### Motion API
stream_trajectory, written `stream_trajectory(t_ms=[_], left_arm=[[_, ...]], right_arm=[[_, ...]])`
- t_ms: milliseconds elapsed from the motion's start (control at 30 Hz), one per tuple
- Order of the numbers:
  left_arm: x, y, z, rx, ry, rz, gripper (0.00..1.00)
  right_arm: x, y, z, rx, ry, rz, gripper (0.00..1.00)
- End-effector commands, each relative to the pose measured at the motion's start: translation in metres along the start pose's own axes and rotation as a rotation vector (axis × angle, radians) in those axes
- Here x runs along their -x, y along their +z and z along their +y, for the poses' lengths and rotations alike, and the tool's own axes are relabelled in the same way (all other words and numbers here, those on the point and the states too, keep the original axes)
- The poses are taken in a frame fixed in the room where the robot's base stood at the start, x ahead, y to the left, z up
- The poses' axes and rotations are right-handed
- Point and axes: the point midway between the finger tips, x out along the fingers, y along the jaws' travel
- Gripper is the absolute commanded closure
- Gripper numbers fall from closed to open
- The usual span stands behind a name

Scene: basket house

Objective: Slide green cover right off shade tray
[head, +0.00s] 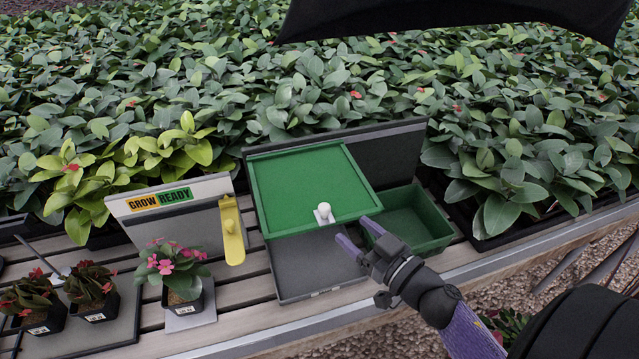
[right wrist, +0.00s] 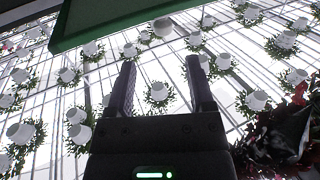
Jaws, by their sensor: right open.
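The green cover (head: 305,182) is a flat square panel with a raised rim, lying over the back left of the dark grey shade tray (head: 318,268). A white knob (head: 324,213) stands on a small plate at the cover's front right edge. My right gripper (head: 355,230) is open and empty, its fingers just right of and in front of the knob, apart from it. In the right wrist view, the open fingers (right wrist: 160,88) point up toward the cover's green edge (right wrist: 100,22). My left gripper is not in view.
An open green bin (head: 428,222) sits right of the cover, behind my right gripper. Potted flowers (head: 182,285) stand front left. Dense leafy plants fill the back.

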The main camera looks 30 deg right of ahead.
Motion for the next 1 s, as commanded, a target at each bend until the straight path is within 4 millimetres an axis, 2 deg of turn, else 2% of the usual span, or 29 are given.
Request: stream_trajectory(t_ms=[200,333,500,767,1000], left_arm=[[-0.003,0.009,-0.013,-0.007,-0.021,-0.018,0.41],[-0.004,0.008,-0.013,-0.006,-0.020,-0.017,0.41],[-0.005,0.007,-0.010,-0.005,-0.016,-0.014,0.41],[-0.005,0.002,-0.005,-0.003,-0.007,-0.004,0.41],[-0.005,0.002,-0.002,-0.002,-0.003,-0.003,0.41]], right_arm=[[-0.052,0.001,0.001,0.001,0.002,0.003,0.32],[-0.073,0.001,0.001,0.002,0.003,0.001,0.32],[-0.086,0.001,0.001,0.001,0.003,-0.001,0.32],[-0.087,0.001,0.001,0.001,0.003,-0.002,0.32],[-0.087,0.001,0.001,0.000,0.003,-0.001,0.82]])
